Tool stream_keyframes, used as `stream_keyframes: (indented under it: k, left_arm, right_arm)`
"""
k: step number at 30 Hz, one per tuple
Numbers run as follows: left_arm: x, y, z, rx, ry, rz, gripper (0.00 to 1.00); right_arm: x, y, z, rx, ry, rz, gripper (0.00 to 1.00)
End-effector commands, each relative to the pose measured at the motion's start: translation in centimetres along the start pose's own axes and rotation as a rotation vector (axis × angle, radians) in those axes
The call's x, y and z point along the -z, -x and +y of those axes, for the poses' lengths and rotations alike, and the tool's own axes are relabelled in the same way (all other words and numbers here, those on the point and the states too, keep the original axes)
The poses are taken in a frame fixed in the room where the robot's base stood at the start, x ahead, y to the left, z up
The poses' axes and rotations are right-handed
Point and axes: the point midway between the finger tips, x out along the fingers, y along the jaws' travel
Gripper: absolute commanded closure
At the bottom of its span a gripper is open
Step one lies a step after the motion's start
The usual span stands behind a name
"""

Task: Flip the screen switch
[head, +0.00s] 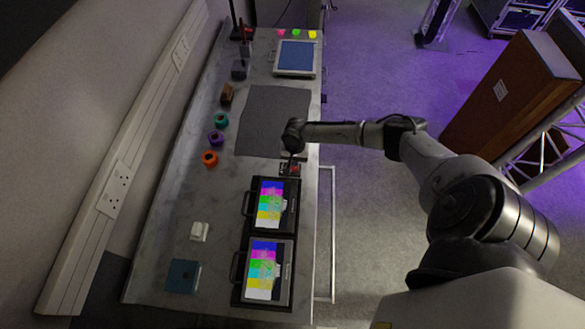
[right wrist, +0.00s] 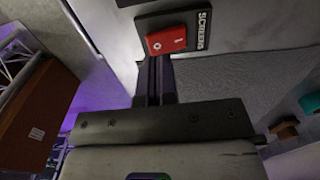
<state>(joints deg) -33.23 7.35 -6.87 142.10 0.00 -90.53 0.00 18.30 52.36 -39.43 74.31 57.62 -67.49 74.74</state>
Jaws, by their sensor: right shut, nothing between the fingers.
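The screen switch is a red rocker (right wrist: 166,41) on a dark plate (right wrist: 203,42) lettered SCREENS in the right wrist view. In the head view the switch (head: 290,169) is a small red and dark patch on the table, just beyond the nearer screens. My right gripper (head: 290,160) reaches down over it. In the right wrist view the gripper's fingers (right wrist: 157,65) are shut and empty, their tips at the rocker's lower edge. I cannot tell whether they touch it. Two screens, one (head: 270,204) beyond the other (head: 264,271), show colour bars. My left gripper is not in view.
The long table (head: 180,225) holds a grey mat (head: 273,120), a tablet-like device (head: 295,57), and orange (head: 209,158), purple (head: 216,137) and teal (head: 221,119) rolls. A white block (head: 199,231) and teal box (head: 183,276) lie left of the screens. A rail (head: 333,235) runs along the right edge.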

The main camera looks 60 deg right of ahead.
Motion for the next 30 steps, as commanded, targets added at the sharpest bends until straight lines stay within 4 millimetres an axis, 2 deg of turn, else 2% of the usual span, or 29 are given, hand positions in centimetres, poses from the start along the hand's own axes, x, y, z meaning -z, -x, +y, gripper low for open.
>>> stream_keyframes:
  k: [30]
  left_arm:
    - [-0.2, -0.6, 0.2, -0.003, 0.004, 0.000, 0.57]
  right_arm:
    - [0.0, -1.2, 0.0, 0.000, 0.000, -0.001, 1.00]
